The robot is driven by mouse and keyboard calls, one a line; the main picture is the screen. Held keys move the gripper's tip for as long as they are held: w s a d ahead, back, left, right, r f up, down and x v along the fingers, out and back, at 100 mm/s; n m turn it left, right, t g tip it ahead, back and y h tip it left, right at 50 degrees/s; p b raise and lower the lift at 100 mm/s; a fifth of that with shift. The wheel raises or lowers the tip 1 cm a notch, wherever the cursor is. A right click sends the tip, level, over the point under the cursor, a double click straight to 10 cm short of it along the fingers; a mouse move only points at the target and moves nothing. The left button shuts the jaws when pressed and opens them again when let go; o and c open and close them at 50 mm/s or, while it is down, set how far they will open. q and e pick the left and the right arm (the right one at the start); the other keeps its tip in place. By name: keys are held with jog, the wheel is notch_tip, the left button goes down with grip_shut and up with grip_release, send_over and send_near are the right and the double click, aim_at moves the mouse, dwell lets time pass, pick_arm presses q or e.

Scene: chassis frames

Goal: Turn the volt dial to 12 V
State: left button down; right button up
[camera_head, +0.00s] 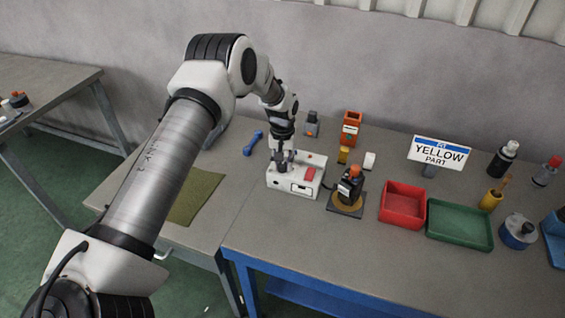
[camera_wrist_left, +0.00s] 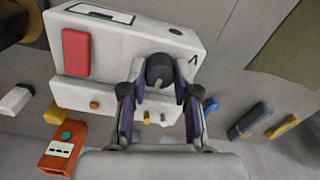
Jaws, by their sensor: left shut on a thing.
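The white power box (camera_head: 300,182) stands on the table near its left part, with a red patch (camera_head: 309,174) on top. My left gripper (camera_head: 282,160) comes down on the box's left part. In the left wrist view the gripper (camera_wrist_left: 160,85) is shut on a dark round dial (camera_wrist_left: 160,70) with a pale pointer bar, one finger on each side. The white box (camera_wrist_left: 120,45) fills the upper middle there. The scale marks around the dial are too small or hidden to read. My right gripper is not in view.
Right of the box are a black and orange device (camera_head: 350,186), a red tray (camera_head: 403,204), a green tray (camera_head: 459,226) and a "YELLOW PART" sign (camera_head: 438,152). A green mat (camera_head: 197,196) lies left.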

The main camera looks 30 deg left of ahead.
aim_at(282, 164)
pick_arm(q)
jog(key=shift+f+n, duration=0.1)
jog(key=shift+n, duration=0.2)
jog(key=c, duration=0.9)
grip_release()
jog(key=shift+o, duration=0.2)
notch_tip(282, 164, up, 12)
